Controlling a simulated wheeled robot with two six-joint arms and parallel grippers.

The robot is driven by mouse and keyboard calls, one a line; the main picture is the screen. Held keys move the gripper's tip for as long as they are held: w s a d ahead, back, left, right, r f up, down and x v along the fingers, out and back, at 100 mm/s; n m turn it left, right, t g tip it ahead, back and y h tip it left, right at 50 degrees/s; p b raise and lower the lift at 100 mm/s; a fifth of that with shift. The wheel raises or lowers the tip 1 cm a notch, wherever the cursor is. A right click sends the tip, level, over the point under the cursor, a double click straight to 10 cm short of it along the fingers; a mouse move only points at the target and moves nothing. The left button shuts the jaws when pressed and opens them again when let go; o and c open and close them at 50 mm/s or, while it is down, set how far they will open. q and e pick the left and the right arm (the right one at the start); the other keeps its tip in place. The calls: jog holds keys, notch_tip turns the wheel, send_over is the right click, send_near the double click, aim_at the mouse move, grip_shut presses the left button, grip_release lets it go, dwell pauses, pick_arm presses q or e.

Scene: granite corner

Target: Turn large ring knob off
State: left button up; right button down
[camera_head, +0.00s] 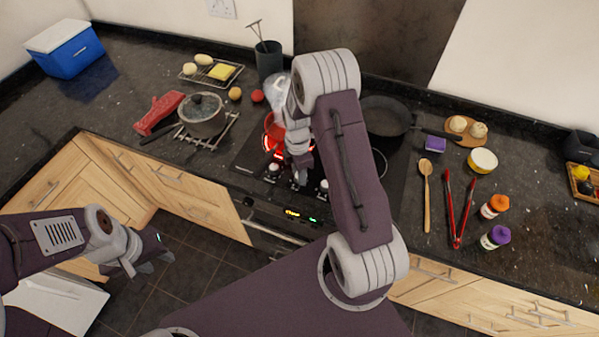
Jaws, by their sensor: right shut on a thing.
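The black hob (255,158) is set in the counter, with a glowing red ring (279,154) partly hidden by my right arm. Small knobs line its front edge: one at the left (272,171) and one at the right (323,188). My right gripper (299,179) points down at the front edge between these two and is shut on a knob there, mostly hidden by the fingers. I cannot read any knob's setting. My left gripper (148,263) is open and empty, low over the floor before the cabinets, away from the hob.
A black frying pan (385,116) sits at the hob's back right. A lidded pot (203,115) stands left. A wooden spoon (426,190) and red tongs (459,209) lie right.

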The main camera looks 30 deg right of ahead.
jog(key=n, duration=0.3)
jog(key=shift+n+p, duration=0.6)
jog(key=shift+n, duration=1.1)
jog(key=shift+s, duration=0.1)
jog(key=c, duration=1)
grip_release()
jog(key=shift+a, duration=0.1)
jog(key=shift+c, duration=0.2)
